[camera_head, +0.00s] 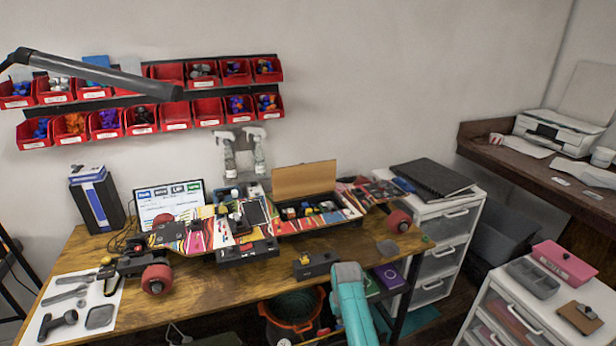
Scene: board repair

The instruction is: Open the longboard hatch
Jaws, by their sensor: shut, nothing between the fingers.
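The longboard (205,231) lies across the wooden workbench with its multicoloured striped deck facing up. Red wheels show at its left end (157,279) and right end (399,221). The hatch lid (303,181), a light brown panel, stands raised at the back edge of a dark compartment (335,219) in the deck. Several small coloured parts show inside the compartment. A teal link of my arm rises from the bottom edge in front of the bench. My gripper cannot be made out.
A black block (315,264) sits at the bench's front edge. Tools lie on a white sheet (80,305) at left. Spray bottles (259,155) stand behind the board. White drawer units (437,250) stand at right. An orange-rimmed bucket (293,309) is below the bench.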

